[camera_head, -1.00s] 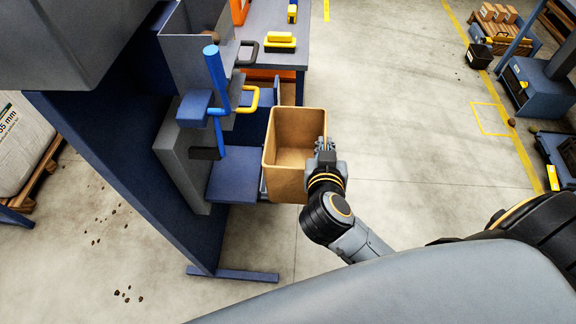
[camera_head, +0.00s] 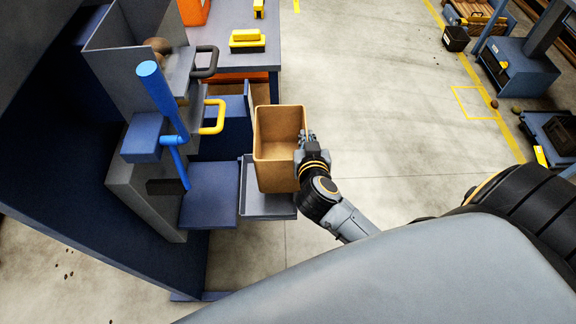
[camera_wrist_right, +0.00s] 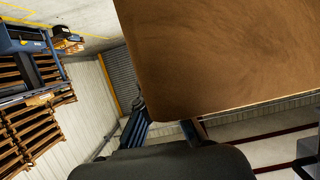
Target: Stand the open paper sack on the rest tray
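The open brown paper sack (camera_head: 279,172) is upright with its mouth facing up, and it looks empty. My right gripper (camera_head: 305,142) is shut on the sack's right wall near the rim. In the right wrist view the sack's brown wall (camera_wrist_right: 225,55) fills the upper right, close to the camera. The grey rest tray (camera_head: 266,206) has a low rim and shows left of and below the sack. The sack covers part of it in the head view; I cannot tell whether the sack's base touches it. My left gripper is not in view.
A blue plate (camera_head: 208,195) lies left of the tray. Above it are a blue lever (camera_head: 161,97), a yellow handle (camera_head: 215,116) and a dark handle (camera_head: 207,61) on the grader. A bench (camera_head: 236,55) with a brush (camera_head: 247,39) stands behind.

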